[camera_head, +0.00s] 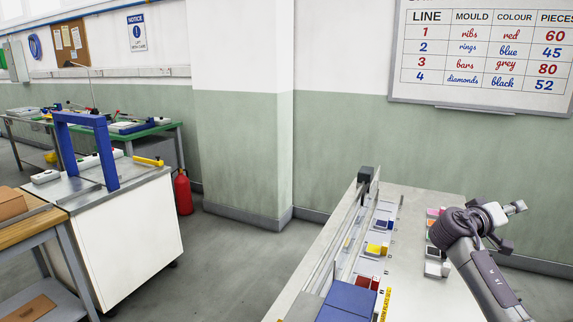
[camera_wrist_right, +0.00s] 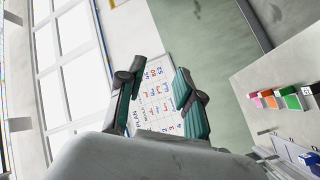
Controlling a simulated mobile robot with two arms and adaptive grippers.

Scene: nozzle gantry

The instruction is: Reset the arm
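My right arm comes in from the bottom right of the head view. Its gripper (camera_head: 512,228) is raised over the right side of the long bench. The two fingers stand apart with nothing between them. In the right wrist view the open gripper (camera_wrist_right: 158,92) has a wide gap, through which the whiteboard (camera_wrist_right: 158,98) shows in the distance. My left arm and gripper are not in view.
The pale bench (camera_head: 412,205) carries a rail, a yellow block (camera_head: 377,249), a blue box (camera_head: 347,301) and several small coloured pieces. A blue gantry frame (camera_head: 88,118) stands on a white cabinet at left. A red extinguisher (camera_head: 183,193) stands on open floor.

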